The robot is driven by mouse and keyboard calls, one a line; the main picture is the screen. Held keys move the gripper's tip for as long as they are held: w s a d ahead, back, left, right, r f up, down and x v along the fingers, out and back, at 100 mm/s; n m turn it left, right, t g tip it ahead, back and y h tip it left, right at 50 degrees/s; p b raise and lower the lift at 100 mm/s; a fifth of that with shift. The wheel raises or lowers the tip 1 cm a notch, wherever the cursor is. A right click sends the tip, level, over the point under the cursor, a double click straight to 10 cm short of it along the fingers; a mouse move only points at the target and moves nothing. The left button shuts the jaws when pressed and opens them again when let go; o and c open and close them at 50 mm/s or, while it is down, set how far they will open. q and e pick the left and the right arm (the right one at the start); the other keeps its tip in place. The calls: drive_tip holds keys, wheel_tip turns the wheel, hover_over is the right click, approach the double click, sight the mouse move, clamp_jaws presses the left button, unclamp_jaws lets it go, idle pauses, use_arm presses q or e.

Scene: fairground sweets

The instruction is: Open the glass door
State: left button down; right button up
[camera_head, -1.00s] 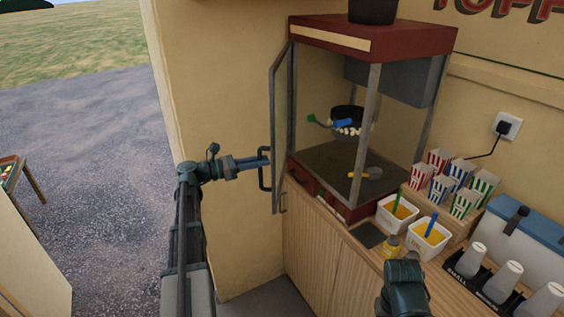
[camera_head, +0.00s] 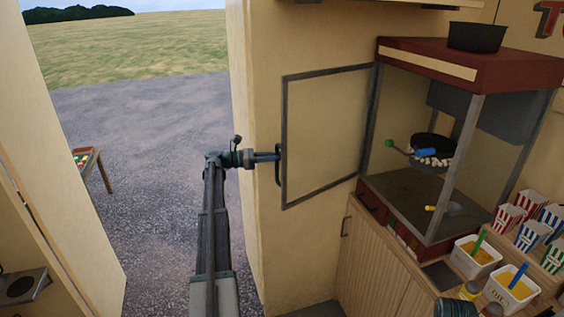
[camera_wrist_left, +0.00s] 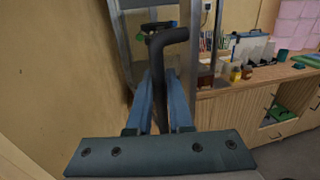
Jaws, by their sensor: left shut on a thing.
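The glass door (camera_head: 283,138) of the popcorn machine is a clear pane in a grey metal frame, hinged at the machine's left front post. It stands swung wide open to the left, out from the red-topped machine (camera_head: 430,60). My left gripper (camera_head: 276,157) is shut on the dark door handle (camera_head: 279,166) at the door's free edge. In the left wrist view the handle (camera_wrist_left: 164,62) runs between the two blue fingers (camera_wrist_left: 160,105). My right gripper is not in view; a dark part of my right arm may show at the bottom edge.
The machine's front is uncovered, with a kettle (camera_head: 433,150) of popcorn and a scoop (camera_head: 450,209) inside. Striped boxes (camera_head: 508,218) and tubs (camera_head: 475,258) stand on the counter to the right. A cream wall lies behind the door. Open ground shows at the left.

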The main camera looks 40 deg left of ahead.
use_arm(q)
drive_tip(key=shift+w+a, duration=0.1)
drive_tip(key=shift+a, duration=0.05)
drive_tip(key=c, duration=0.8)
unclamp_jaws()
drive_tip(key=shift+w, duration=0.1)
drive_tip(key=shift+c, duration=0.2)
drive_tip(key=v, duration=1.4)
